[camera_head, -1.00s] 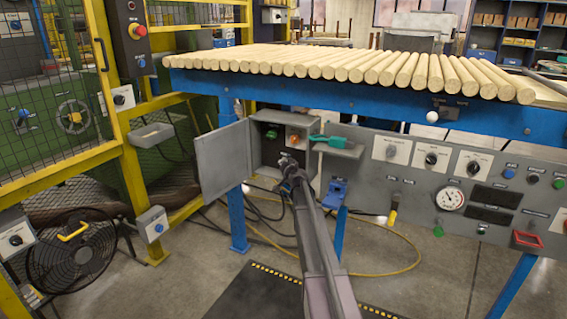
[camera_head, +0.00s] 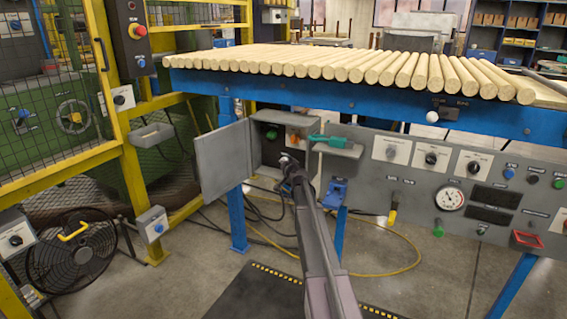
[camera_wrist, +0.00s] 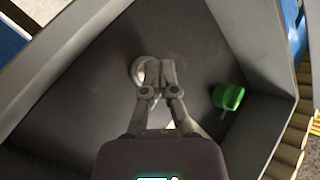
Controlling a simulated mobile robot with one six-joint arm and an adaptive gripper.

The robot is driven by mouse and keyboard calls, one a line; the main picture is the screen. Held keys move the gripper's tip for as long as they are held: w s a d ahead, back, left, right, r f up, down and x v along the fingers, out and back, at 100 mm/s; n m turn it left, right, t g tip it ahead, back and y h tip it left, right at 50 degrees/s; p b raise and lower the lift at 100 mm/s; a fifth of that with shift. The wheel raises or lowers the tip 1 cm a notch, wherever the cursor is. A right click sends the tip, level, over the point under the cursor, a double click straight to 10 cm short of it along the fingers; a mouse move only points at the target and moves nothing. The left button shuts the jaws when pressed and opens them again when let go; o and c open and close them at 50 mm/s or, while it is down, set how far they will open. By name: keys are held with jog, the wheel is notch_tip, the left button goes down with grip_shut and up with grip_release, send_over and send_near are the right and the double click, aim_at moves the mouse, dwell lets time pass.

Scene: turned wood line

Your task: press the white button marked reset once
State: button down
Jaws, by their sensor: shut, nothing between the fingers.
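An open grey control box (camera_head: 268,157) hangs below the blue conveyor frame, its door swung out to the left. My gripper (camera_head: 289,160) reaches into the box opening with its fingers together and empty. In the wrist view my gripper (camera_wrist: 157,72) is at a round white button (camera_wrist: 138,68) on the box's dark back panel. The fingers partly cover this button; I cannot tell whether they touch it. No reset lettering is readable. A green button (camera_wrist: 228,96) sits to the right in the wrist view, and it also shows in the head view (camera_head: 271,134).
The box door (camera_head: 222,160) and side walls stand close around my gripper. A grey shelf with a green-handled item (camera_head: 330,140) juts out just right of the box. A control panel (camera_head: 400,180) extends farther right. Wooden rods (camera_head: 350,66) lie on the conveyor above.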

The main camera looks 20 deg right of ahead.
jog(key=shift+s+a, duration=0.1)
jog(key=shift+a, duration=0.05)
jog(key=shift+s+a, duration=0.4)
jog(key=shift+a, duration=0.1)
dwell(0.5)
jog(key=s+a, duration=0.1)
jog(key=a, duration=0.1)
jog(key=s+a, duration=0.2)
dwell(0.5)
dwell(0.8)
